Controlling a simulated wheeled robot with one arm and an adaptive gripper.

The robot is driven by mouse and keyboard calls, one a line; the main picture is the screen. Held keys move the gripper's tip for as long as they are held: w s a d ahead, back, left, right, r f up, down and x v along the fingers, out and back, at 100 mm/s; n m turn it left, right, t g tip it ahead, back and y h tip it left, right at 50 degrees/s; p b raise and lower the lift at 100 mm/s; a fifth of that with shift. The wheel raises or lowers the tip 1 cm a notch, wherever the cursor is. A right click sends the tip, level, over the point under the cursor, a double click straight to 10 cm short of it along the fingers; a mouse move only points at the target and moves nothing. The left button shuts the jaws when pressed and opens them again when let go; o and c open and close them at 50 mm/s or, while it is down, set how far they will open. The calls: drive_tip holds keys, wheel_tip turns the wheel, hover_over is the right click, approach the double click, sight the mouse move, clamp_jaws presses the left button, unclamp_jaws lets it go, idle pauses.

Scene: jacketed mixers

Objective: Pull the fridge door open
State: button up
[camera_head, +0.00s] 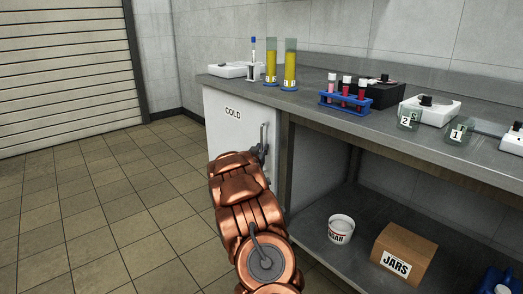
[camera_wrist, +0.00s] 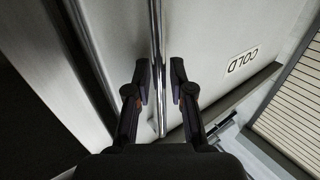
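The fridge is a white cabinet under the left end of the bench, and its door (camera_head: 232,135) carries a COLD label. The door looks shut in the head view. A vertical metal bar handle (camera_head: 264,132) runs along the door's right side. My gripper (camera_head: 261,152) is at this handle, partly hidden by my copper arm. In the wrist view, my gripper (camera_wrist: 160,82) is open, with one dark finger on each side of the handle (camera_wrist: 156,40). A gap shows between the bar and each finger. The door (camera_wrist: 215,50) lies behind the fingers.
The bench top (camera_head: 310,109) holds yellow cylinders (camera_head: 290,66), a blue tube rack (camera_head: 345,104) and several mixers. On the shelf below stand a white tub (camera_head: 341,229) and a JARS box (camera_head: 404,254). The tiled floor (camera_head: 110,200) left of the fridge is clear.

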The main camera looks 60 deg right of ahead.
clamp_jaws()
drive_tip(key=shift+a, duration=0.1)
idle(0.5)
